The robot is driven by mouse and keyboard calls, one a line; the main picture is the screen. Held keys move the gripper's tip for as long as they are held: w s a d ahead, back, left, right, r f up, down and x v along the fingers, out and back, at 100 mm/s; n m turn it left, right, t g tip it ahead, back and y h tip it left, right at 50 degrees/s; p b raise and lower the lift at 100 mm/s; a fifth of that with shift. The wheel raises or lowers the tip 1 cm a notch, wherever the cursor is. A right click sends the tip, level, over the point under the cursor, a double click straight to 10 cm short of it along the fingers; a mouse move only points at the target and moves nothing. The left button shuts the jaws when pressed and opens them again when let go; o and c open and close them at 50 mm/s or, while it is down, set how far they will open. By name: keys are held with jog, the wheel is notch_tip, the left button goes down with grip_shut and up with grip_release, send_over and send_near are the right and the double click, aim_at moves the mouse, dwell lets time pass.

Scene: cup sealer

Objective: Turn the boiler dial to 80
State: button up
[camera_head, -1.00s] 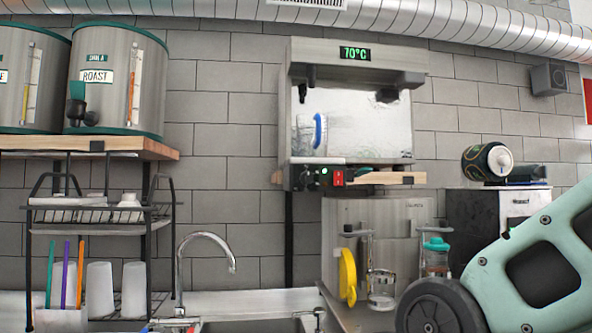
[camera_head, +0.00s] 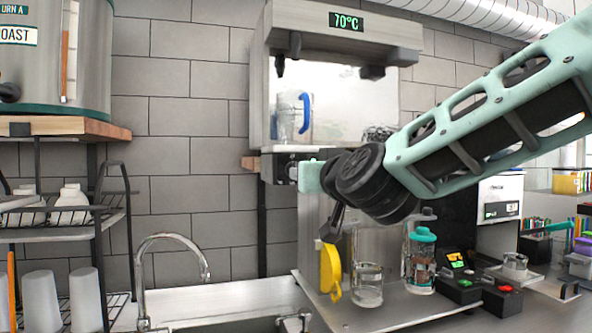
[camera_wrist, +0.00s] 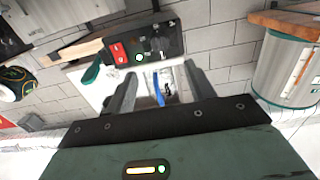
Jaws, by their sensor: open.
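The boiler (camera_head: 405,38) is on the wall, and its green display (camera_head: 346,21) reads 70°C. Its black control panel (camera_head: 279,167) is partly hidden behind my arm in the head view.
A steel tap (camera_head: 172,240) and sink are below left. A wooden shelf (camera_head: 60,128) with a drinks urn and a wire rack stand left.

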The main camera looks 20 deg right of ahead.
jog(key=w+p, duration=0.2)
jog(key=w, duration=0.9)
jog(key=c, duration=1)
